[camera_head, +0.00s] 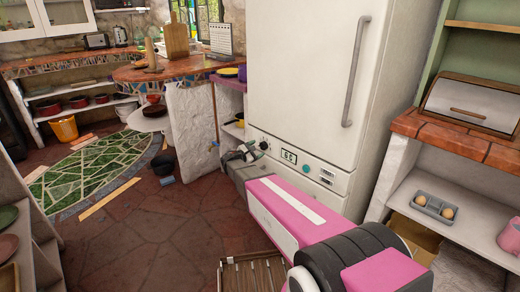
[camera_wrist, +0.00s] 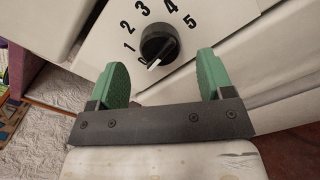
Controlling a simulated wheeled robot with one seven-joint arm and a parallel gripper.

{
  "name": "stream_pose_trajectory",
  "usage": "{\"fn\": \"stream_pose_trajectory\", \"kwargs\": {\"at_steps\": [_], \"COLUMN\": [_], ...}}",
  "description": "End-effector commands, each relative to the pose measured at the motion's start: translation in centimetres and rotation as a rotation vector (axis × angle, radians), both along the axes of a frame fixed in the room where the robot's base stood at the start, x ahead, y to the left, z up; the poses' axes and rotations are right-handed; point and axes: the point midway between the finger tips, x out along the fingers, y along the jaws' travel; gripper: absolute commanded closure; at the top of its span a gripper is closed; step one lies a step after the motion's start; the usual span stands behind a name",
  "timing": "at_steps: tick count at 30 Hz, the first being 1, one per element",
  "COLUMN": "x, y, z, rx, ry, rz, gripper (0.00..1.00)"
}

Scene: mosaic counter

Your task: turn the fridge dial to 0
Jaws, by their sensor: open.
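The fridge dial (camera_wrist: 158,45) is a round black knob on the fridge's pale lower panel, with the numbers 1 to 5 printed around it. Its white pointer is aimed down and to the left, below the 1. In the head view the dial (camera_head: 265,145) is small, at the lower left of the fridge (camera_head: 300,75). My gripper (camera_wrist: 162,66) is open and empty, its green fingers apart on either side just below the knob, not closed on it. In the head view my gripper (camera_head: 244,153) is close to the panel.
A tiled counter (camera_head: 180,68) stands to the left. At right, a shelf holds a grey tray (camera_head: 434,208) with eggs. A wooden slatted item (camera_head: 252,275) is at the bottom.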

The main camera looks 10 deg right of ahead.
Motion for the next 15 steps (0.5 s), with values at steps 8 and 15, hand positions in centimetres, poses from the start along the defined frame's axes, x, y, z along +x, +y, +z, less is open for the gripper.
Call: {"fn": "stream_pose_trajectory", "kwargs": {"at_steps": [8, 15], "x": [-3.0, -4.1], "y": [4.3, 6.1], "z": [0.0, -0.1], "rx": [0.0, 0.0], "ry": [0.001, 0.001], "rz": [0.002, 0.001], "gripper": [0.26, 0.26]}}
